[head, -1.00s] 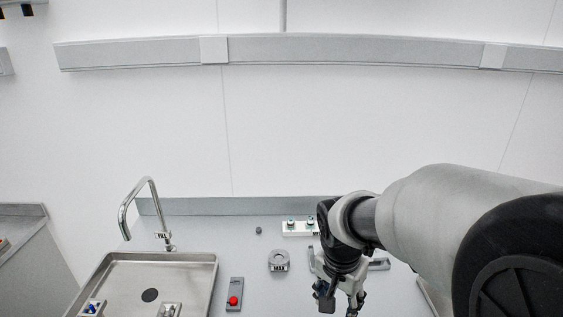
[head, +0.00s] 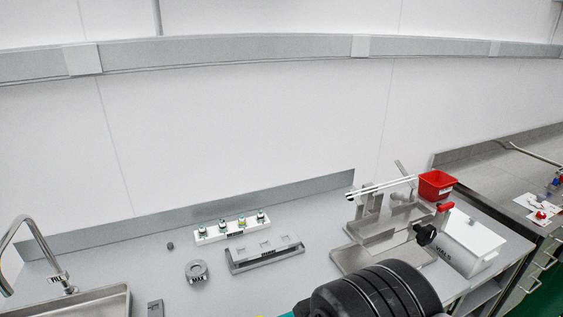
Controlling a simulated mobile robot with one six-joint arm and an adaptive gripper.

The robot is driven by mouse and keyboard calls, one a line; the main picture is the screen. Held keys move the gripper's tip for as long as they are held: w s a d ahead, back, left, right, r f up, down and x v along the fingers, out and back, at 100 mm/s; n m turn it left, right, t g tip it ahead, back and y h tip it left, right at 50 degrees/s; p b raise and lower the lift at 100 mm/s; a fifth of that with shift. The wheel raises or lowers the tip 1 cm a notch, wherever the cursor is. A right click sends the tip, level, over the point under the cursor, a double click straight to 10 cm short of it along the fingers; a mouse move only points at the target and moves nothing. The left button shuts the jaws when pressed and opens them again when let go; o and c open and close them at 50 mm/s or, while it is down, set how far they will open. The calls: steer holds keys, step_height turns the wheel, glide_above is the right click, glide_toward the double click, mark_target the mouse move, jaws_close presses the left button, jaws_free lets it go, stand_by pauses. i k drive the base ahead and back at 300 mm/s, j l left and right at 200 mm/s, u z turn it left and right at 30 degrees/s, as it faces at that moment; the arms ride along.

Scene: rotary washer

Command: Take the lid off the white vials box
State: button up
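The white vials box (head: 481,264) stands at the right end of the bench, beside a metal stand. Its white lid (head: 474,233) appears to lie flat on top, with a small dark mark or handle on it. My arm's black ribbed part shows at the bottom, in front of the bench. My gripper is out of view.
The metal stand (head: 378,251) with a black knob (head: 426,234) and a red-tipped lever is left of the box. A red bin (head: 436,185) sits behind it. A white rack (head: 231,230) and a grey rack (head: 265,254) stand further left.

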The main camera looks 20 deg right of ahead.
mark_target(477, 238)
steer(key=z, duration=2.05)
steer(key=i+l+u, duration=0.15)
steer(key=u, duration=0.3)
steer(key=i+l+u, duration=0.25)
steer(key=u, duration=0.15)
steer(key=i+l+u, duration=0.15)
steer(key=l+u, duration=0.15)
steer(key=u, duration=0.15)
steer(key=i+l+u, duration=0.1)
steer(key=l+u, duration=0.2)
steer(key=u, duration=0.15)
steer(key=i+l+u, duration=0.1)
steer(key=l, duration=0.9)
steer(key=i+l+u, duration=0.1)
steer(key=l, duration=0.9)
steer(key=i+l+u, duration=0.1)
steer(key=l, duration=0.9)
